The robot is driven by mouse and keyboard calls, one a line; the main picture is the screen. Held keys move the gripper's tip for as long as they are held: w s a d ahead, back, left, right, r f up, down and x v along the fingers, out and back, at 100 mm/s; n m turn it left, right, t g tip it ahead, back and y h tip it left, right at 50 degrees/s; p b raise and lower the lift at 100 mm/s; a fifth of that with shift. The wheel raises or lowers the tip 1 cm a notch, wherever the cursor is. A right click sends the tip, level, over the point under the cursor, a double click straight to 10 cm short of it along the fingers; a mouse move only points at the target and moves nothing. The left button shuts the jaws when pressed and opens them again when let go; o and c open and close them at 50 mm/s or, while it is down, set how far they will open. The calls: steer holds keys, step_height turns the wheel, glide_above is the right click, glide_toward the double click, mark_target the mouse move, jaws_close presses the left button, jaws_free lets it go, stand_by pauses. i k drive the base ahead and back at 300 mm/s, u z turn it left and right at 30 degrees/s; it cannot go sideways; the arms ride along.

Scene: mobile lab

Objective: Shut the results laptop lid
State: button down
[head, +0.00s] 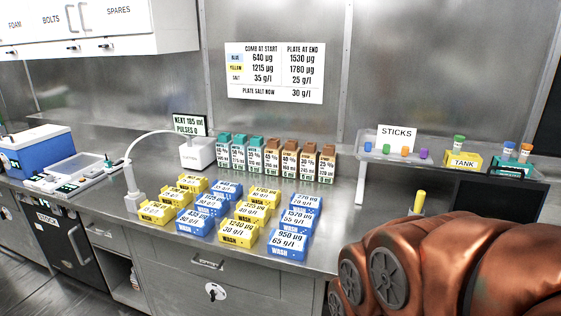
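A dark, upright rectangular panel (497,200) stands at the right end of the steel counter, below the small shelf. It looks like the raised lid of the laptop, but no writing can be read on it. Its lower part and any keyboard are hidden behind my copper-coloured arm, which fills the lower right of the head view. The fingers of my gripper are not visible, so I cannot see how far they are from the panel.
Yellow and blue labelled blocks (237,232) stand in rows on the steel counter (340,205). Tall labelled cartons (275,160) line the back. A shelf (450,167) holds small vials and a yellow TANK box (464,162). A yellow-topped stick (419,201) stands near my arm.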

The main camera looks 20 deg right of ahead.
mark_target(521, 201)
steer(key=z, duration=0.75)
steer(key=i, duration=1.15)
steer(key=z, duration=0.6)
